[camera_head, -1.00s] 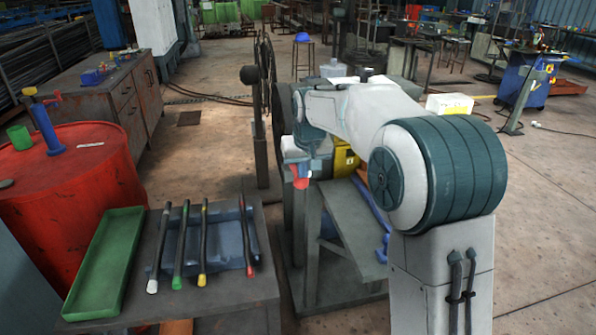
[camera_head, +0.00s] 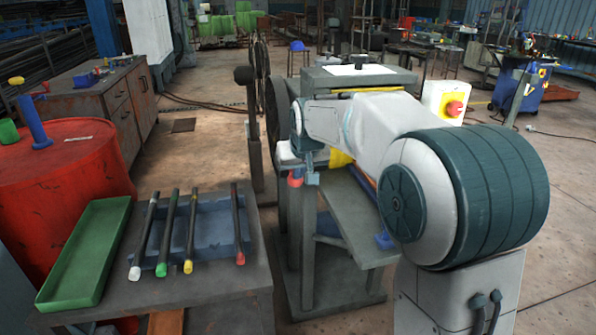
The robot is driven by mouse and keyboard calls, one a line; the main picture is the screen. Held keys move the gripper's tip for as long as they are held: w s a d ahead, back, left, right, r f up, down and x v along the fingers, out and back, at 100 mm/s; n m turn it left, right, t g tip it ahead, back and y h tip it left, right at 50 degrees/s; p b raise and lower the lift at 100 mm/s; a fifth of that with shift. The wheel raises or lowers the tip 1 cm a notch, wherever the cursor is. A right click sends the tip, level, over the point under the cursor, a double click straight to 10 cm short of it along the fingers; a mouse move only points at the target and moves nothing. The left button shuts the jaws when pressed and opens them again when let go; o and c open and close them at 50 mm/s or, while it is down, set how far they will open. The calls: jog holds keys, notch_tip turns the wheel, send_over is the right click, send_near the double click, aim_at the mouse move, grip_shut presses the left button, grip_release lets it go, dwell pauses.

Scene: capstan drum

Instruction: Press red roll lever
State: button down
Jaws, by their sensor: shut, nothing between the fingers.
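A small red piece (camera_head: 295,178), which looks like the end of the red roll lever, shows at the left side of the machine stand (camera_head: 308,245). The rest of this lever is hidden behind my arm and wrist. My gripper (camera_head: 313,180) points down right beside the red piece, to its right in the picture. Its fingers are shut and empty. I cannot tell whether they touch the red piece. A yellow part (camera_head: 340,158) and a blue part (camera_head: 384,240) of the machine show to the right of and below my wrist.
A grey table (camera_head: 215,290) at front left holds a green tray (camera_head: 85,255) and several dark rods with coloured tips. A red drum (camera_head: 65,185) stands behind it. A white box with a red button (camera_head: 455,108) stands behind my arm. A post with a black knob (camera_head: 245,75) stands left of the machine.

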jog(key=shift+s+f, duration=0.1)
jog(key=shift+f, duration=0.25)
jog(key=p+v, duration=0.3)
jog(key=v, duration=1.1)
jog(key=shift+r, duration=0.35)
jog(key=shift+p, duration=0.3)
jog(key=s+d+f+m+g+p, duration=0.1)
jog(key=s+d+p, duration=0.2)
jog(key=s, duration=0.5)
jog(key=s+d+f+g+p, duration=0.1)
jog(key=s+d+p, duration=0.3)
jog(key=s, duration=0.5)
jog(key=s+d+f+m+g+h+p, duration=0.1)
jog(key=s+d+f+p, duration=0.2)
jog(key=s, duration=0.5)
jog(key=shift+s+d+m+p, duration=0.3)
jog(key=shift+s+d+p, duration=0.1)
jog(key=shift+p, duration=0.3)
